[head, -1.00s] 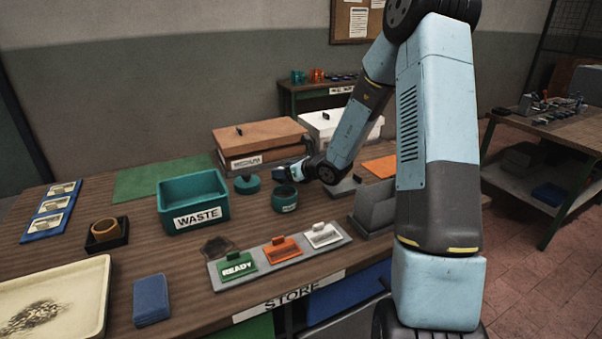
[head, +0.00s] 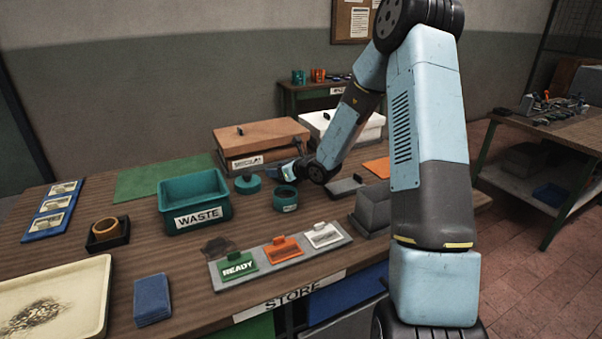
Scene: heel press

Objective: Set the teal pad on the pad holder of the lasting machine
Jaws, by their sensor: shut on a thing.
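My gripper (head: 275,173) is low over the middle of the bench, in front of the terracotta box. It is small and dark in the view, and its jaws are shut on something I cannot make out. A round teal piece with a dark upright knob (head: 247,185) sits on the bench just left of the gripper. I cannot tell whether they touch or whether this is the teal pad. An open teal pot (head: 286,199) with a pale label stands just below the gripper. I cannot make out the lasting machine's pad holder.
A teal waste bin (head: 195,204) stands left of the round piece. Behind are a terracotta lidded box (head: 262,133) and a white box (head: 340,124). In front lies a grey strip with green, orange and white tags (head: 282,257). Grey blocks (head: 371,212) stand at right.

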